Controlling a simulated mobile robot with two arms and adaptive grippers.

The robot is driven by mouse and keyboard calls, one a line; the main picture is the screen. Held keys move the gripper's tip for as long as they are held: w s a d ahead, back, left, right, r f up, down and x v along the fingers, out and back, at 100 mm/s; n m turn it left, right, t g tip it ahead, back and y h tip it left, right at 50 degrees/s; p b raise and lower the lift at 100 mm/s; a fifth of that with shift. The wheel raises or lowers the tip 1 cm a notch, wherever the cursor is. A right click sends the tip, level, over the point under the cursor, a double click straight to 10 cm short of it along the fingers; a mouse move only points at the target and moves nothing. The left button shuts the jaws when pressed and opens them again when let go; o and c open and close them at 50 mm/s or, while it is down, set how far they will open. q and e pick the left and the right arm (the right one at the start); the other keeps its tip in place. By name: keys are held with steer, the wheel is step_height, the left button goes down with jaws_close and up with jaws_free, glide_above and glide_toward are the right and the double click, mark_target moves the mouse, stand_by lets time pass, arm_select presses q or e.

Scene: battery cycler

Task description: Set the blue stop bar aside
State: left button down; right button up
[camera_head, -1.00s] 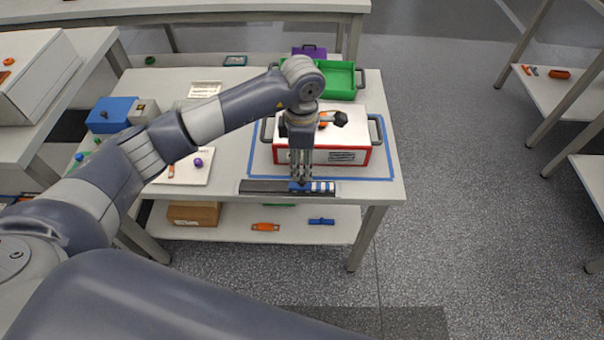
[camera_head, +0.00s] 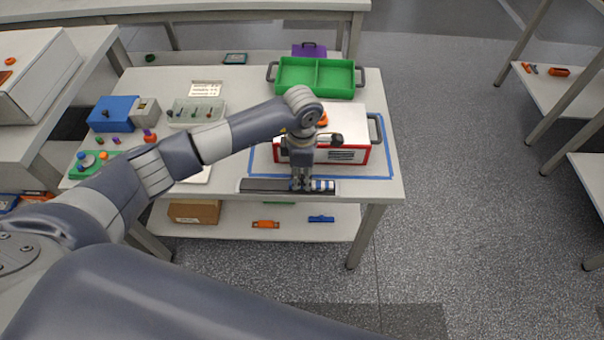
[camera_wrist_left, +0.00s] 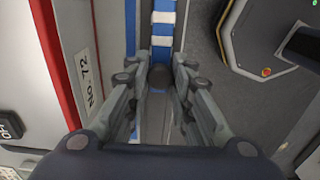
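The blue stop bar (camera_head: 324,185) has white stripes and lies along the table's front edge, at the right end of a long dark rail (camera_head: 262,186). It also shows at the top of the left wrist view (camera_wrist_left: 163,22). My left gripper (camera_head: 300,185) points down over the bar's left part. I see no clear grip on the knob. The gripper hides part of the bar. My right gripper is not in view.
A white and red box (camera_head: 350,154) with handles stands close behind the bar, inside a blue outline. A green two-part tray (camera_head: 318,88) is behind it. The lower shelf (camera_head: 345,226) holds an orange piece (camera_head: 265,224) and a blue piece (camera_head: 321,219). Open floor lies right.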

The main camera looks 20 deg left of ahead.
arm_select(q)
steer(key=s+a, duration=0.1)
steer(key=a, duration=0.3)
steer(key=s+a+b, duration=0.1)
steer(key=a, duration=0.3)
steer(key=s+a+b, duration=0.1)
steer(key=a, duration=0.4)
steer(key=shift+s, duration=0.3)
steer(key=c, duration=1.4)
jaws_free()
steer(key=shift+r, duration=0.2)
step_height(320, 180, up, 12)
steer(key=shift+f, duration=0.2)
